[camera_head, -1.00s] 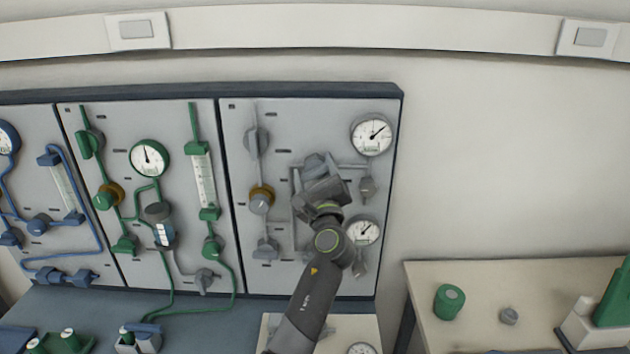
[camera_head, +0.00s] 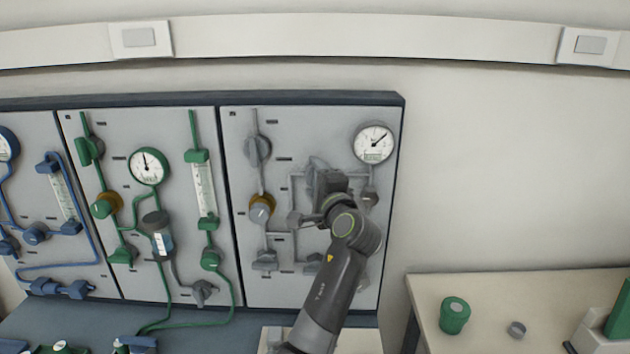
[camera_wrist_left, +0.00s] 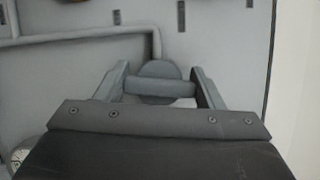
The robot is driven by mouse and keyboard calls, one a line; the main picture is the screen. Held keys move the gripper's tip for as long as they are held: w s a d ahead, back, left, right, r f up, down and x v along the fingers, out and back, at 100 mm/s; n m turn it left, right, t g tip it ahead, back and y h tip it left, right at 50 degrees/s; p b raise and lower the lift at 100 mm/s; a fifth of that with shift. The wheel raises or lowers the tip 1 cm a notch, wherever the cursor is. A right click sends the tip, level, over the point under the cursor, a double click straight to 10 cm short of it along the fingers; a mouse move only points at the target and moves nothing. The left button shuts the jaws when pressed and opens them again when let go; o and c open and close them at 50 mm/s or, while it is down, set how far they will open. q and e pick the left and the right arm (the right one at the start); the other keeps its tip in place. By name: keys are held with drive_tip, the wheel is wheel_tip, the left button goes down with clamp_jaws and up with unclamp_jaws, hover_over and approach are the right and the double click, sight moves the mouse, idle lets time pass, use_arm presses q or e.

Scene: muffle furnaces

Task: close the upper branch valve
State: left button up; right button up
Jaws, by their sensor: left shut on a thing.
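A grey valve handle (camera_wrist_left: 160,86) with a round base shows in the left wrist view, its bar lying crosswise between the two fingers of my left gripper (camera_wrist_left: 161,88). The fingers are shut on the ends of this bar. In the head view my left gripper (camera_head: 322,178) is at the middle of the right grey panel (camera_head: 330,125). My wrist and forearm hide the fingertips, most of the handle and part of the pipework there. My right gripper is not in view.
A round gauge (camera_head: 374,143) and a small grey valve (camera_head: 369,200) are close to my left wrist. A yellow-collared knob (camera_head: 262,208) and a grey valve (camera_head: 257,150) are to the left. A side table (camera_head: 540,290) holds a green cylinder (camera_head: 454,315).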

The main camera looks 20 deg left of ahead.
use_arm(q)
drive_tip(key=shift+n, duration=0.6)
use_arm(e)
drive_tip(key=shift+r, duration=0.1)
use_arm(q)
drive_tip(key=shift+g, duration=0.3)
drive_tip(key=o, duration=1)
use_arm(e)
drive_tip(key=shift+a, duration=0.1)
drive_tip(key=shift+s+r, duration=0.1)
